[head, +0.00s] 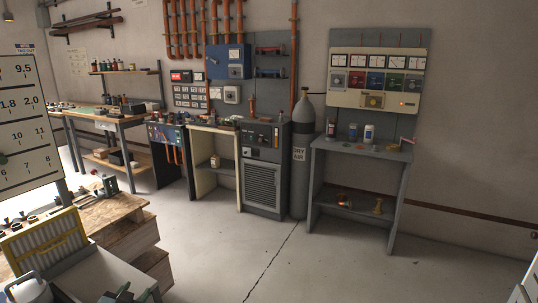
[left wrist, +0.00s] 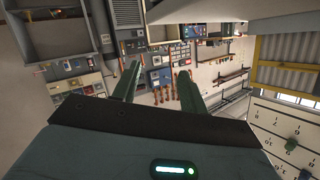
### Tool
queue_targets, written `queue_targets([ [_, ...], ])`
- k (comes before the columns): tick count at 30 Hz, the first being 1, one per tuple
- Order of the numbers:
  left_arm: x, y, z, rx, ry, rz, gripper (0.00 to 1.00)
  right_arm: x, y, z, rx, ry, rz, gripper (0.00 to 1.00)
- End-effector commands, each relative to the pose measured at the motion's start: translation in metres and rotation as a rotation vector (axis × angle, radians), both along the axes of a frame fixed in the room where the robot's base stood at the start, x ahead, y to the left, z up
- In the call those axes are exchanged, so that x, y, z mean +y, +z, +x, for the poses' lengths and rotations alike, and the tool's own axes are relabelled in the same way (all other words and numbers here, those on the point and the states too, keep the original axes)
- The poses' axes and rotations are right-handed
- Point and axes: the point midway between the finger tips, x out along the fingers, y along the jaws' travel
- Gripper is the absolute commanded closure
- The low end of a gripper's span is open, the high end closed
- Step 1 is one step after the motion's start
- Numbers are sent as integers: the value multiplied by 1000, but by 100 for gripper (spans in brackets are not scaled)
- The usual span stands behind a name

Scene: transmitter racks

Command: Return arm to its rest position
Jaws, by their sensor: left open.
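My left gripper (head: 126,294) shows low at the left of the head view, at the bottom edge, with only its dark green fingertips visible. In the left wrist view its two green fingers (left wrist: 170,76) stand wide apart with nothing between them. The wrist view sees the room tilted and upside down, with racks and wall panels far beyond the fingers. The rest of the left arm is mostly cut off in the head view. My right gripper does not show in either view.
A numbered white board (head: 25,125) rises at the left. A grey cabinet (head: 264,170) and gas cylinder (head: 304,150) stand farther back. The middle floor is clear.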

Motion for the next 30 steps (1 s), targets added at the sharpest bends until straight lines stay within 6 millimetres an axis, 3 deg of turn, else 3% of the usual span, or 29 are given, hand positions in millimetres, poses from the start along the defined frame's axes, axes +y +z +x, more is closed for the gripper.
queue_targets([
  [8,-46,-77,-83,115,-54,-56,57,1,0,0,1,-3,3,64],
  [12,-76,-119,-148,196,-80,-101,57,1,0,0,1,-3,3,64],
  [16,-102,-148,-215,274,-98,-151,57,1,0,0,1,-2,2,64],
  [24,-147,-174,-351,426,-102,-258,57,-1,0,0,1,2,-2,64],
  [27,-157,-174,-388,467,-95,-289,57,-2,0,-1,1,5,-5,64],
  [30,-164,-172,-413,495,-88,-308,57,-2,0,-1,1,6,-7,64],
])
